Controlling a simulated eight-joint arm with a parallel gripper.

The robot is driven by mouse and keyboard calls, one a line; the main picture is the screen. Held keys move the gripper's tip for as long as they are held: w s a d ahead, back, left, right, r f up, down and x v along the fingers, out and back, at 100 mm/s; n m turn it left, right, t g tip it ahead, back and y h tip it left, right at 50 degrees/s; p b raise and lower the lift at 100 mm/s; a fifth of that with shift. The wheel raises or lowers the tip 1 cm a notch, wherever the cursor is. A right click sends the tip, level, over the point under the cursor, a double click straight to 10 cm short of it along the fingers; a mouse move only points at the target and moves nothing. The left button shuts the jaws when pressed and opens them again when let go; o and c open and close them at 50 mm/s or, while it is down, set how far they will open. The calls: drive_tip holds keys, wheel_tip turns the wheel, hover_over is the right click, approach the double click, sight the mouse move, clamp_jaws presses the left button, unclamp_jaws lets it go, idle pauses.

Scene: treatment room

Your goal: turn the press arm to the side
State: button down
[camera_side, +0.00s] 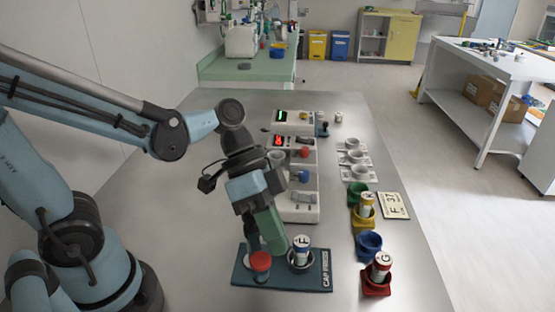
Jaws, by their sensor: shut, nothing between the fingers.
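The cap press (322,283) is a dark blue plate lettered CAP PRESS at the front of the steel table. A red round knob or cap (261,260) stands at its left front. A white bottle marked F (301,244) stands upright in a round holder on the right of the plate. My gripper (268,240) points down over the back left of the press, between the red piece and the bottle, and is shut and empty.
A white device row with lit displays (300,212) stands behind the press. To the right are a yellow holder (363,217), a blue cup (368,245), a red holder with bottle G (377,277) and an F 37 card (394,205).

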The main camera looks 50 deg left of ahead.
drive_tip(key=w+a+r, duration=0.4)
drive_tip(key=w+r, duration=0.3)
drive_tip(key=w, duration=0.1)
drive_tip(key=d+r+n+g+y, duration=0.1)
drive_tip(key=d+n+g+y, duration=0.35)
drive_tip(key=n+y, duration=0.45)
drive_tip(key=s+f+h, duration=0.1)
drive_tip(key=s+f, duration=0.7)
drive_tip(key=f, duration=0.1)
drive_tip(key=shift+s+d+f+n+t, duration=0.2)
drive_tip(key=shift+d+n+t, duration=0.1)
drive_tip(key=shift+n+t, duration=0.1)
idle(0.4)
